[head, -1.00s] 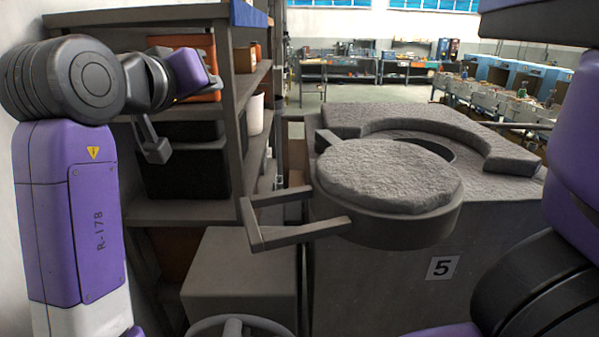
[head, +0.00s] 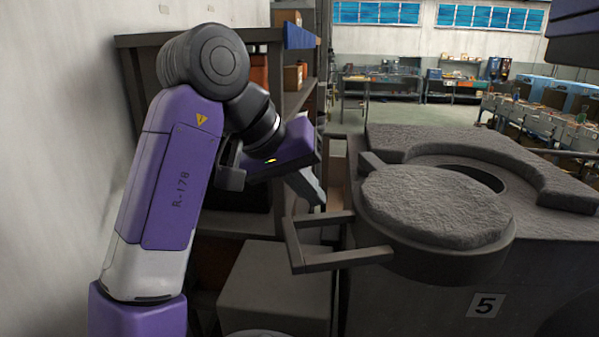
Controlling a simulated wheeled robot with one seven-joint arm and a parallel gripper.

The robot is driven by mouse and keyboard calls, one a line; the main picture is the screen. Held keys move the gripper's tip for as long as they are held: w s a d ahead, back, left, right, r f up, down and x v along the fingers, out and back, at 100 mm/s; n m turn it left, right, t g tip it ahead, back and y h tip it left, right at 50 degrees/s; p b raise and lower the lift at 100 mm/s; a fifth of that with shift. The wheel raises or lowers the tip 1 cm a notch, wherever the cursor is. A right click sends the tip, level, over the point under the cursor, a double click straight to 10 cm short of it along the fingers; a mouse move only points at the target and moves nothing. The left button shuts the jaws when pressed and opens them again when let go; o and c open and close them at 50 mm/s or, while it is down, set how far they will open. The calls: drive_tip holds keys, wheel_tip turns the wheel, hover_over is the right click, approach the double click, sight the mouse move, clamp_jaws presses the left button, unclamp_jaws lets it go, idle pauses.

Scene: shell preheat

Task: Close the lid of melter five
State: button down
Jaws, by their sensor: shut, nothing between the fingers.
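Melter five (head: 410,300) is a grey block at the right with a "5" plate on its front. Its round lid (head: 440,210) has a rough grey top and sits swung out toward me and to the left, leaving part of the dark opening (head: 485,178) uncovered. A square bar handle (head: 345,258) juts left from the lid. My gripper (head: 312,194) is at the end of the purple arm, just behind and above the handle, pointing down and right. Its fingers look closed together with nothing held. I cannot tell if they touch the handle.
A shelf unit (head: 150,40) with boxes stands behind my arm, close to it. A white wall (head: 60,150) is at the left. A grey box (head: 275,285) sits low below the handle. Workbenches (head: 380,90) stand far back across open floor.

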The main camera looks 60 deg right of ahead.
sight(354, 213)
drive_tip(key=x, duration=0.3)
drive_tip(key=shift+s+r+p, duration=0.2)
drive_tip(key=shift+s+p, duration=0.05)
drive_tip(key=shift+p, duration=0.05)
drive_tip(key=shift+s+d+p, duration=0.2)
drive_tip(key=shift+s+d, duration=0.05)
drive_tip(key=shift+s, duration=0.25)
drive_tip(key=shift+s+d+p, duration=0.15)
drive_tip(key=shift+s+d, duration=0.15)
drive_tip(key=shift+s, duration=0.25)
drive_tip(key=shift+s+d, duration=0.2)
drive_tip(key=shift+s, duration=0.3)
drive_tip(key=shift+s, duration=0.1)
